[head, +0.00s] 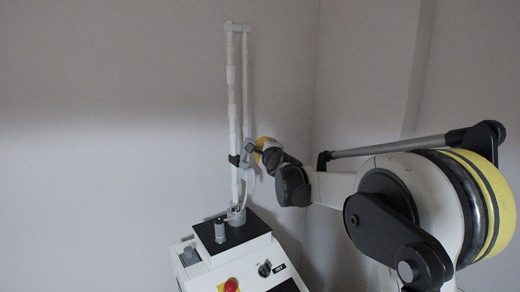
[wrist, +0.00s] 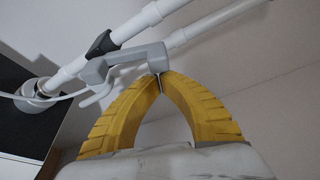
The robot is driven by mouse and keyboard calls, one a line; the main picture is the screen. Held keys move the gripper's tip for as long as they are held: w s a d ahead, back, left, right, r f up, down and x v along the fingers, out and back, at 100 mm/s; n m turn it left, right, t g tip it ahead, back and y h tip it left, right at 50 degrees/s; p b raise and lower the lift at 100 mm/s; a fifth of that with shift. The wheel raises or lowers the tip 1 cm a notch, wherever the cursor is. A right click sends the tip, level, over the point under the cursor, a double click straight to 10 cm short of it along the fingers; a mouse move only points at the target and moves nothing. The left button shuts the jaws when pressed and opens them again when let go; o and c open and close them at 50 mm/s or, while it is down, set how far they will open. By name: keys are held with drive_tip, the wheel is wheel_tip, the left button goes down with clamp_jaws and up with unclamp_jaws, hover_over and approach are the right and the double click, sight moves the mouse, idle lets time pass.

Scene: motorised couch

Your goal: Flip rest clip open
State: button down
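The rest clip (wrist: 125,61) is a grey piece on the white pole (wrist: 145,20), beside a black collar (wrist: 102,45). In the head view the clip (head: 250,147) stands out to the right of the upright pole (head: 232,110). My gripper (wrist: 161,80) has its two yellow fingers closed together, tips at the clip's outer end. In the head view my gripper (head: 262,146) is at the same spot, partly hidden by my wrist. The fingertips look to touch the clip's end; I cannot tell whether a thin edge of it is between them.
The pole rises from a white control box (head: 240,262) with a black top, a red button (head: 230,286) and a knob (head: 265,269). A thin white cable (wrist: 60,98) runs near the pole. A plain wall (head: 110,100) is behind.

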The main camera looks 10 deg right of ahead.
drive_tip(key=s+r, duration=0.1)
drive_tip(key=s, duration=1)
drive_tip(key=shift+s+d+r, duration=0.15)
drive_tip(key=shift+s+d, duration=0.15)
drive_tip(key=shift+s, duration=0.1)
drive_tip(key=s+f+n+g+b, duration=0.5)
drive_tip(key=s+f+n+b, duration=0.5)
drive_tip(key=s+f, duration=1)
drive_tip(key=s+d+f+n+g+h+b, duration=0.1)
drive_tip(key=s+f+n+g+b, duration=0.3)
drive_tip(key=s+f+n+b, duration=0.6)
drive_tip(key=s+f+b, duration=0.5)
drive_tip(key=s+f, duration=0.5)
drive_tip(key=f, duration=0.4)
drive_tip(key=shift+d+n+g, duration=0.15)
drive_tip(key=shift+n+g, duration=0.25)
